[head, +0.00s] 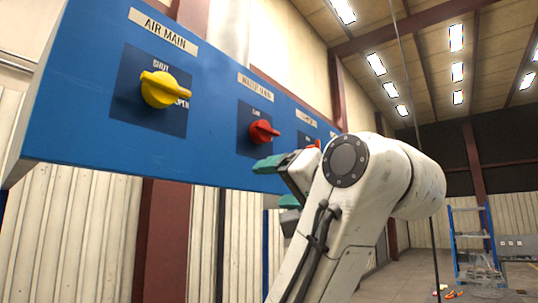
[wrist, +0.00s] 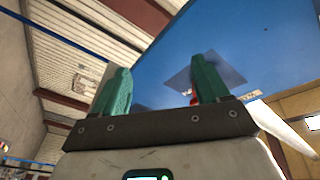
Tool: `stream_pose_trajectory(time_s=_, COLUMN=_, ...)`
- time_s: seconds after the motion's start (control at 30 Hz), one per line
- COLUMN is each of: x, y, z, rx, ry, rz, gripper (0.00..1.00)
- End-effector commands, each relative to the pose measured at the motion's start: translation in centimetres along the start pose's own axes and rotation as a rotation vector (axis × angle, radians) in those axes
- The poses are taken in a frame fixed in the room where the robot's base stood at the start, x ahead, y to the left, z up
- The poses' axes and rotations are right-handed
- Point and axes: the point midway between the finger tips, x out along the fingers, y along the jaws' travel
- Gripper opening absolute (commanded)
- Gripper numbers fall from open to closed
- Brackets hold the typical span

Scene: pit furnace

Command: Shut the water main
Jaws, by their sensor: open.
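A blue panel (head: 75,125) carries a row of knobs. The red knob (head: 263,131) sits on a dark square plate under a label (head: 255,86) that seems to read WATER MAIN. Its handle points right, away from the small mark above it. My gripper (head: 275,187) has green fingers, open and empty, below and right of the red knob, apparently apart from it. In the wrist view the open fingers (wrist: 162,68) face the panel (wrist: 260,50). A sliver of the red knob (wrist: 194,99) shows beside the right finger, which hides most of it.
A yellow knob (head: 164,89) under the AIR MAIN label (head: 163,30) is at left, its handle towards OPEN. A further plate (head: 308,136) to the right is partly hidden by my arm. A blue-framed rack (head: 470,235) stands far right on open floor.

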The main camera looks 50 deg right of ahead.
Motion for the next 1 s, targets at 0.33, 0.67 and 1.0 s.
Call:
stream_pose_trajectory(time_s=0.33, x=-5.0, y=-4.9, z=-7.1, rx=0.074, ry=0.131, rz=-0.106, gripper=0.75)
stream_pose_trajectory(time_s=0.67, x=-0.9, y=-5.5, z=-7.9, rx=0.075, ry=0.128, rz=-0.103, gripper=0.75)
stream_pose_trajectory(time_s=1.0, x=4.4, y=-6.0, z=-8.5, rx=0.074, ry=0.130, rz=-0.104, gripper=0.75)
